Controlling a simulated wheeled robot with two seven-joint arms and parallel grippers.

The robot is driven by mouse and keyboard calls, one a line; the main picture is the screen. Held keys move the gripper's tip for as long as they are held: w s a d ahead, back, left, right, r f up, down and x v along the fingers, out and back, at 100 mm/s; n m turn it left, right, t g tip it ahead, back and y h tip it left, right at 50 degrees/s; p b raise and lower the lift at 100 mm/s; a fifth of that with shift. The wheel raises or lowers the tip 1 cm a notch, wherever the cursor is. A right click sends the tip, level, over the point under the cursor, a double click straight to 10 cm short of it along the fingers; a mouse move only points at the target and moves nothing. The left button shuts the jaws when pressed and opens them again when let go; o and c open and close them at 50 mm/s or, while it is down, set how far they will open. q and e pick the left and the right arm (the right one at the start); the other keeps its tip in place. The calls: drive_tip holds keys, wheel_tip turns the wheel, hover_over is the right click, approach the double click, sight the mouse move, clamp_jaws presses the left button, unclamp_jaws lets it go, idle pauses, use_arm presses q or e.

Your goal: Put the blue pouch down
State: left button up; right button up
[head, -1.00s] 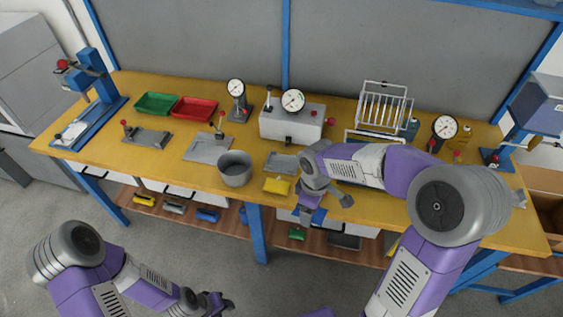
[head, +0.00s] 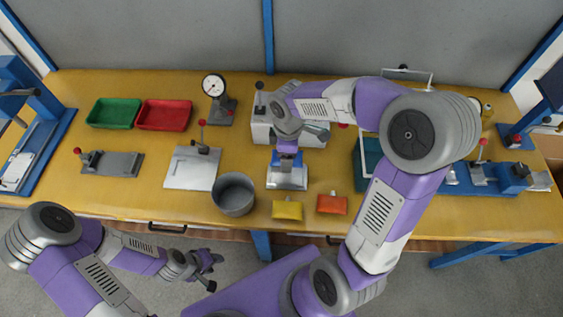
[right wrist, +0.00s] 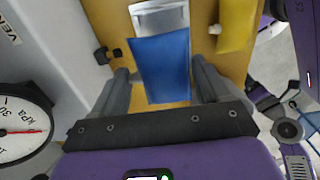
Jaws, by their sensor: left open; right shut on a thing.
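The blue pouch (right wrist: 160,62) hangs between the fingers of my right gripper (right wrist: 162,88) in the right wrist view. My right gripper is shut on it. In the head view my right gripper (head: 287,160) is above a small grey metal plate (head: 287,181); the arm hides most of the pouch there. The plate (right wrist: 160,18) also shows just beyond the pouch in the right wrist view. I cannot tell whether the pouch touches the plate. My left gripper (head: 212,271) is open and empty, in front of the table's edge.
A grey pot (head: 234,194) stands left of the plate. A yellow pouch (head: 287,210) and an orange-red pouch (head: 332,204) lie near the front edge. Green (head: 114,112) and red (head: 164,114) trays stand at the back left.

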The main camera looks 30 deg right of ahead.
sight(287, 175)
drive_tip(key=f, duration=0.3)
drive_tip(key=shift+s+f+b, duration=0.2)
drive_tip(key=shift+b, duration=0.2)
wheel_tip(287, 175, down, 5)
drive_tip(key=shift+w+r+b, duration=0.1)
drive_tip(key=shift+b, duration=0.8)
drive_tip(key=shift+r, duration=0.1)
drive_tip(key=o, duration=0.6)
drive_tip(key=shift+f, duration=0.2)
drive_tip(key=o, duration=0.4)
drive_tip(key=shift+r, duration=0.15)
